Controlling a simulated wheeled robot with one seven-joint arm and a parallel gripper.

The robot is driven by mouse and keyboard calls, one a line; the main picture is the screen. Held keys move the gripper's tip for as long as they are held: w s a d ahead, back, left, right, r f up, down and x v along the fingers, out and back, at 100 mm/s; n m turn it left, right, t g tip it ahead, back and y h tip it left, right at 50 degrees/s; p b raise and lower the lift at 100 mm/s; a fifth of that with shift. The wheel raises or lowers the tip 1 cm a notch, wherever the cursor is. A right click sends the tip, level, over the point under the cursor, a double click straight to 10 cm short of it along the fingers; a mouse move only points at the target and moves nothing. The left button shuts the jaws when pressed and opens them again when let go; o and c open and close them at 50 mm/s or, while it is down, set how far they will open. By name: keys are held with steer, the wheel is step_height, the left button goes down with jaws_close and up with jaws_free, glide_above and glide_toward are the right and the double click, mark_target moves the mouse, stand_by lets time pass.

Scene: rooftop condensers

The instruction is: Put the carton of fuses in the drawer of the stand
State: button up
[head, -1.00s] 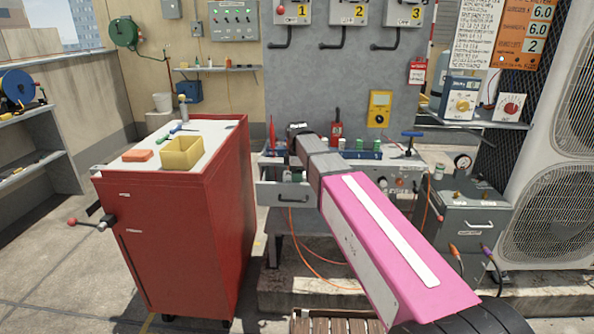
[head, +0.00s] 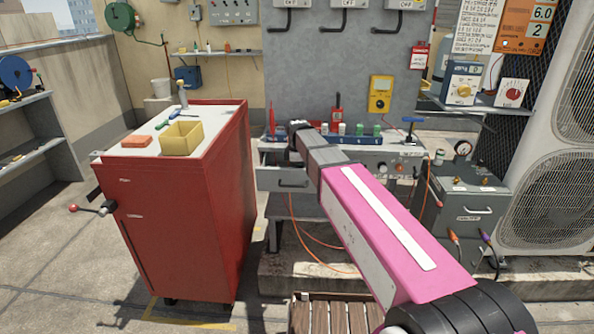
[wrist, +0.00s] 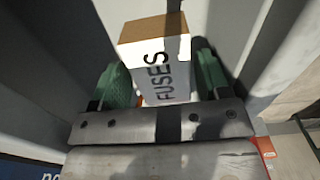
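The carton of fuses (wrist: 166,73) is a white box with a brown end and "FUSES" in dark letters, seen in the wrist view. My gripper (wrist: 165,82) has green fingers on either side of it, close against its sides, and appears shut on it. Grey walls stand around the carton and fingers. The stand's grey drawer (head: 270,180) is pulled out, with a dark handle on its front, in the head view. My arm covers the drawer's right part, and the gripper and carton are hidden there. I cannot tell how deep the carton is.
A red cabinet (head: 190,210) stands left of the stand, with a yellow bin (head: 182,140) and an orange block (head: 136,141) on top. A blue rack (head: 350,139) with bottles sits on the stand. A grey box with gauge (head: 468,205) stands right. Orange cable hangs below the drawer.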

steer(key=shift+o, duration=1)
step_height(320, 180, up, 11)
steer(key=shift+f, duration=0.1)
